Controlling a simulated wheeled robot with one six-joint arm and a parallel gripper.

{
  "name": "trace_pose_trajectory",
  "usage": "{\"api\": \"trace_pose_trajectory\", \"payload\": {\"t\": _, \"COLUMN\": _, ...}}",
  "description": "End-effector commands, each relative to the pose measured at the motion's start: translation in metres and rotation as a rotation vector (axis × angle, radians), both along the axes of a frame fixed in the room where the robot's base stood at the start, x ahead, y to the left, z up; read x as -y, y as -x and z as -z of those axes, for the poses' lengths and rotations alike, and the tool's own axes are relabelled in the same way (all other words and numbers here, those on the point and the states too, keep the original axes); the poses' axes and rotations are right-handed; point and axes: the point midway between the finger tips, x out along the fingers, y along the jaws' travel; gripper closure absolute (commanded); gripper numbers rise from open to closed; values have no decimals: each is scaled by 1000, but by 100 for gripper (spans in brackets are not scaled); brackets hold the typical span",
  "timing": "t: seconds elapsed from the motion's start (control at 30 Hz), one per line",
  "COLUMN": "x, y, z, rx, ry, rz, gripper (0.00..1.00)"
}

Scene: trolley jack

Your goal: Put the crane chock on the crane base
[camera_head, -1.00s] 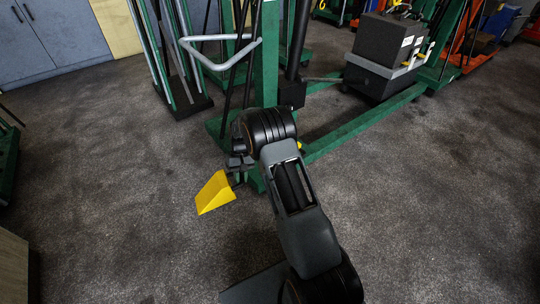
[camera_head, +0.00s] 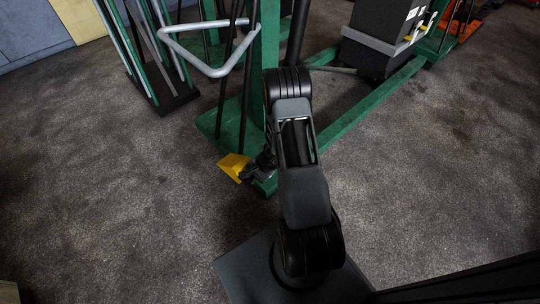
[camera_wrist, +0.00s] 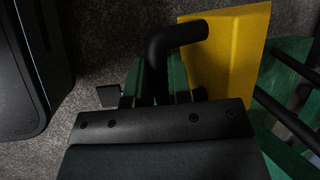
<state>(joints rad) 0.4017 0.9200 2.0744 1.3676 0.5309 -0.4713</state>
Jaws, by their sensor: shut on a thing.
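The crane chock (camera_head: 232,166) is a yellow wedge in the head view, at the near left edge of the green crane base (camera_head: 228,138). My gripper (camera_head: 258,168) is just right of it, partly hidden by my arm. In the wrist view the yellow chock (camera_wrist: 232,55) is at the upper right, with a bent black handle (camera_wrist: 178,38) running down between the jaws. My gripper (camera_wrist: 155,97) is shut on this handle. Green crane parts (camera_wrist: 290,60) show beside the chock. I cannot tell whether the chock touches the base.
A green post with a grey tube handle (camera_head: 215,68) rises from the base. A green leg (camera_head: 370,105) runs to the far right, near a dark box (camera_head: 375,40). A rack of poles (camera_head: 150,60) stands at the back left. The floor at left and right is clear.

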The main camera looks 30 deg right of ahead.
Motion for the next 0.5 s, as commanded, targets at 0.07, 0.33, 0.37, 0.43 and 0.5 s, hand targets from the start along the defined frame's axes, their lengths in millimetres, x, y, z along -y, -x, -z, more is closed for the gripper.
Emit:
{"api": "trace_pose_trajectory", "payload": {"t": 0.07, "x": 4, "y": 5, "z": 1, "rx": 5, "ry": -3, "rz": 32, "gripper": 100}}
{"api": "trace_pose_trajectory", "payload": {"t": 0.33, "x": 38, "y": 9, "z": 18, "rx": 13, "ry": -3, "rz": 74, "gripper": 100}}
{"api": "trace_pose_trajectory", "payload": {"t": 0.37, "x": 45, "y": 8, "z": 22, "rx": 14, "ry": -3, "rz": 75, "gripper": 100}}
{"api": "trace_pose_trajectory", "payload": {"t": 0.43, "x": 61, "y": 7, "z": 29, "rx": 14, "ry": -4, "rz": 74, "gripper": 100}}
{"api": "trace_pose_trajectory", "payload": {"t": 0.5, "x": 78, "y": 5, "z": 37, "rx": 15, "ry": -3, "rz": 74, "gripper": 100}}
